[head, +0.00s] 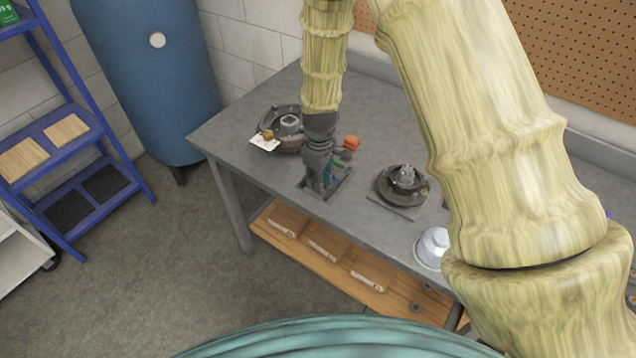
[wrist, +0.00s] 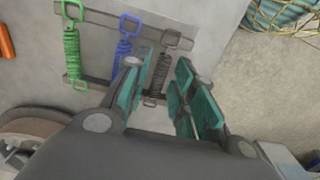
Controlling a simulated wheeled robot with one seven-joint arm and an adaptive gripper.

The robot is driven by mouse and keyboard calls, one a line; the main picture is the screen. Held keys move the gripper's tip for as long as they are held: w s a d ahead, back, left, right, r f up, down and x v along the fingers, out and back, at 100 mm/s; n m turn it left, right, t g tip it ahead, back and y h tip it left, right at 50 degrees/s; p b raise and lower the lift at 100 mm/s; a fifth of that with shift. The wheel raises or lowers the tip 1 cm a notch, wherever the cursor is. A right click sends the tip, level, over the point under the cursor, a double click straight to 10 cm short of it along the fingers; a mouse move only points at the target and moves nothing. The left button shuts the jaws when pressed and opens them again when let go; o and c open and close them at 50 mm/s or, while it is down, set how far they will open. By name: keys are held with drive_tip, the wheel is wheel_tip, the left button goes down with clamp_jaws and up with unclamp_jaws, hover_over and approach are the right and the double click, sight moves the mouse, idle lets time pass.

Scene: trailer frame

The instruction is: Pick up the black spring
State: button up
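In the wrist view the black spring (wrist: 161,72) hangs or lies on a grey rack (wrist: 98,88), with a loop at its top end. A blue spring (wrist: 122,52) and a green spring (wrist: 73,52) are to its left on the same rack. My gripper (wrist: 164,64) is open, with its teal-padded fingers on either side of the black spring. I cannot tell whether the fingers touch it. In the head view my gripper (head: 318,188) is low over the workbench and hides most of the rack and the black spring.
The grey workbench (head: 262,95) carries a drum part (head: 287,138) with a white card (head: 264,143), an orange item (head: 351,142), a hub part (head: 403,184) and a white bowl-like item (head: 432,247). A blue shelf (head: 75,130) and tank (head: 150,75) stand left.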

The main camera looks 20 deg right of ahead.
clamp_jaws()
drive_tip(key=shift+w+r+b, duration=0.1)
drive_tip(key=shift+r+b, duration=0.6)
drive_tip(key=shift+r, duration=0.5)
drive_tip(key=s+a+r, duration=0.2)
drive_tip(key=s+r, duration=0.1)
drive_tip(key=s, duration=0.4)
drive_tip(key=s+a+r+b, duration=0.1)
drive_tip(key=s+a+r, duration=0.2)
drive_tip(key=s, duration=0.5)
drive_tip(key=shift+a, duration=0.3)
drive_tip(key=shift+f, duration=0.15)
